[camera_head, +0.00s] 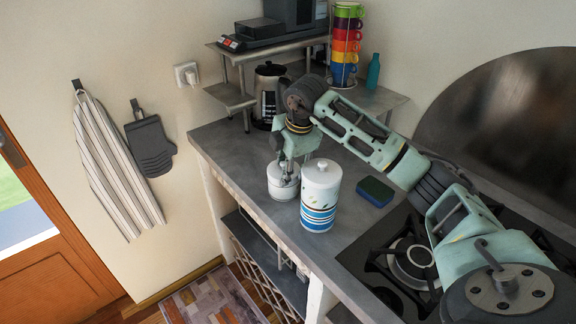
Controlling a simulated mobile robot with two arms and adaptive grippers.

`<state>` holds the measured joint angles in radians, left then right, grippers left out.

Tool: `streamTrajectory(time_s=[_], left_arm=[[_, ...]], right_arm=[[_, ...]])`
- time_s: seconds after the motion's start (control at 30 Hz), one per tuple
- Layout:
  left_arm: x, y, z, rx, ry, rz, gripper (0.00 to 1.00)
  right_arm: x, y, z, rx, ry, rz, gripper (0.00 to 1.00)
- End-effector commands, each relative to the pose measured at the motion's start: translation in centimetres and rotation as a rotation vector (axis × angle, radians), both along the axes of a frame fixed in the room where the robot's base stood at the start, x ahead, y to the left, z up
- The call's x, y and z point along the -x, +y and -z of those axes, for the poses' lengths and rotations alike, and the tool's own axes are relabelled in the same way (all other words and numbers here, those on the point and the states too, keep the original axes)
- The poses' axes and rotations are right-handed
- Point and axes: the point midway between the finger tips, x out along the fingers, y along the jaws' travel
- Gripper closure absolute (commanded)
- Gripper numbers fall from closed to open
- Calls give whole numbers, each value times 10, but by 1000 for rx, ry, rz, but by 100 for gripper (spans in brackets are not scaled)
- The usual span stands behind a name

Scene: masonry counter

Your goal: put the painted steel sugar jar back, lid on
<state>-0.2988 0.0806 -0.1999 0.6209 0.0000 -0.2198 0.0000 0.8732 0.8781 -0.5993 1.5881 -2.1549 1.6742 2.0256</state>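A tall white jar with blue stripes (318,214) stands upright near the counter's front edge, with a white knobbed lid (321,168) on it. Just left of it stands a shorter white jar (283,190) with a thin dark line near its top. Which of the two is the sugar jar I cannot tell for certain. My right gripper (287,176) points down at the top of the shorter jar. Its fingers overlap that top, and whether they grip a knob or lid there is too small to tell. My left gripper is not in view.
A blue-green sponge (375,191) lies right of the striped jar. A gas hob (408,262) is at the right front. Behind stand a metal shelf (232,96), a dark kettle-like container (268,84), stacked coloured cups (346,45) and a teal bottle (373,71). The counter's left end (222,140) is clear.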

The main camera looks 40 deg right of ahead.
Motion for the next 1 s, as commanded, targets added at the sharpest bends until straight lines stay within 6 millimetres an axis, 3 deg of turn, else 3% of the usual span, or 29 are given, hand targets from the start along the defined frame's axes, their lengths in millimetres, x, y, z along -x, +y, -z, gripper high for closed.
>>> streamTrajectory(time_s=[1.0], left_arm=[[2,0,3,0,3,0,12]], right_arm=[[2,2,9,0,12,-3,74]])
